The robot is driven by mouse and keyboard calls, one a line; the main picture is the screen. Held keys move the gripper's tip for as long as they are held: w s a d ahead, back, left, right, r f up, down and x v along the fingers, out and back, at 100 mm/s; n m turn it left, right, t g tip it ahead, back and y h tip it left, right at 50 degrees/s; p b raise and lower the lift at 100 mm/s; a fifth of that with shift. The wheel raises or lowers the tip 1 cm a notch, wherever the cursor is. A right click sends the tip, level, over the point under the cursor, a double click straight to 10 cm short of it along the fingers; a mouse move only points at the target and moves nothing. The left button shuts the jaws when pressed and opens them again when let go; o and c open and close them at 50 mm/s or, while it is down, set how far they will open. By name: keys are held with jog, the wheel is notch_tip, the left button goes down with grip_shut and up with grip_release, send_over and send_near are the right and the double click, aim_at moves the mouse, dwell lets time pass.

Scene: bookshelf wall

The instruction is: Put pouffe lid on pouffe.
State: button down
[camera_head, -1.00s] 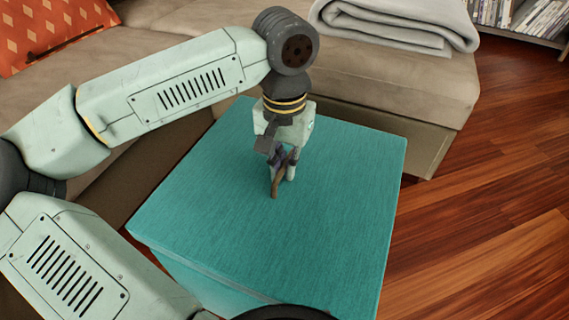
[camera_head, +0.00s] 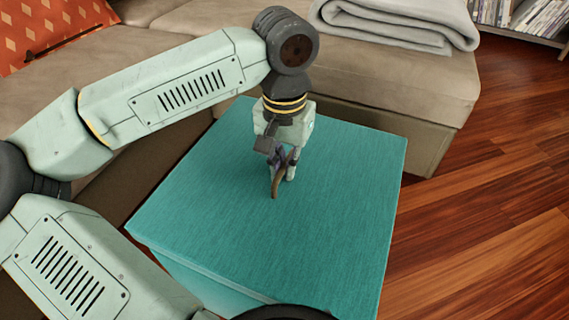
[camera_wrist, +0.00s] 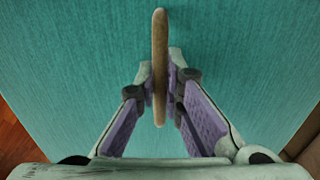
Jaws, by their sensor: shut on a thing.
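The pouffe lid (camera_head: 330,220) is a teal, fabric-covered square with a brown handle (camera_head: 275,185) at its middle. It covers the top of the teal pouffe (camera_head: 205,285), whose lighter front side shows below the lid's front-left edge. My gripper (camera_head: 283,170) points down over the lid's middle and is shut on the handle. In the wrist view, the handle (camera_wrist: 160,50) stands between the two fingertips (camera_wrist: 160,78) and the lid (camera_wrist: 70,70) fills most of the picture. I cannot tell whether the lid rests fully on the pouffe.
A beige sofa (camera_head: 400,90) stands close behind the pouffe, with a folded grey blanket (camera_head: 395,22) and an orange patterned cushion (camera_head: 50,32) on it. Wooden floor (camera_head: 490,220) is clear to the right. A shelf of books (camera_head: 520,15) stands at the back right.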

jog(key=shift+f+b, duration=0.55)
jog(key=shift+f, duration=0.15)
jog(key=c, duration=1.6)
grip_release()
jog(key=shift+c, duration=0.2)
notch_tip(320, 180, up, 12)
